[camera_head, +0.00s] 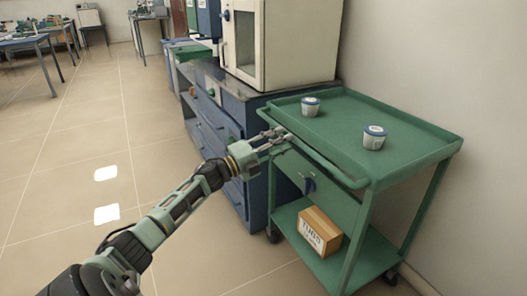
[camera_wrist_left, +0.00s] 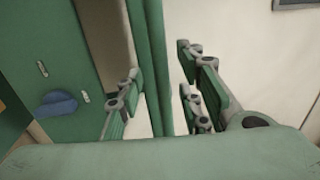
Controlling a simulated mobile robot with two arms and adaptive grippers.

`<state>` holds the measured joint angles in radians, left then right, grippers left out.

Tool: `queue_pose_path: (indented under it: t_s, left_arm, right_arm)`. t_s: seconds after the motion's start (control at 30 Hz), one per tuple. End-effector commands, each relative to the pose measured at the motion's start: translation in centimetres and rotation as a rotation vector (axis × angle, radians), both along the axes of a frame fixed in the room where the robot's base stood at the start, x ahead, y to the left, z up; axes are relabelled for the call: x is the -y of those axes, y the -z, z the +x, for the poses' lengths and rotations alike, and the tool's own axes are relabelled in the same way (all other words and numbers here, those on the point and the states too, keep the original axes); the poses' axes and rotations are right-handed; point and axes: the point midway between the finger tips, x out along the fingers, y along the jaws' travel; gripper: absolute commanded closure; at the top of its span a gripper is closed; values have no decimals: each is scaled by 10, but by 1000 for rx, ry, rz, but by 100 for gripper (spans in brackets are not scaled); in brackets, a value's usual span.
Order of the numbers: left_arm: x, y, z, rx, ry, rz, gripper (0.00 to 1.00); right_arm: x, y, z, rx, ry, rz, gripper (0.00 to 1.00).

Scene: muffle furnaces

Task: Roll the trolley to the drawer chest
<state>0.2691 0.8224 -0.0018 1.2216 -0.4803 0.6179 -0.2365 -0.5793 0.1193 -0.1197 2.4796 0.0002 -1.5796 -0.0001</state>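My left gripper (camera_head: 272,142) is at the trolley's left-hand rail. In the left wrist view, its fingers (camera_wrist_left: 158,98) are parted on either side of a green rail (camera_wrist_left: 150,45), with a gap showing on the right. My right gripper is out of view.
A cream furnace (camera_head: 283,45) stands on the chest. Tables (camera_head: 35,41) with equipment are at the far left. The tiled floor (camera_head: 75,140) on the left is clear. The wall (camera_head: 440,60) is close along the trolley's right side.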

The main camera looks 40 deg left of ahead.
Motion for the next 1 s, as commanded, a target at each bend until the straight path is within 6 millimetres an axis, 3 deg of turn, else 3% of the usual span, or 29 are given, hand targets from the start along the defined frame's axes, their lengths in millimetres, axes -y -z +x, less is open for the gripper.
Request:
queue_pose_path:
  t_s: [0.2,0.4,1.0]
  left_arm:
    - [-14,11,-40,-4,0,3,66]
    - [-23,14,-64,-2,0,2,66]
    - [-27,15,-73,0,-1,2,66]
  right_arm:
    - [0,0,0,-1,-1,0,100]
    - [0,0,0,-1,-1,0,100]
    - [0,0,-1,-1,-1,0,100]
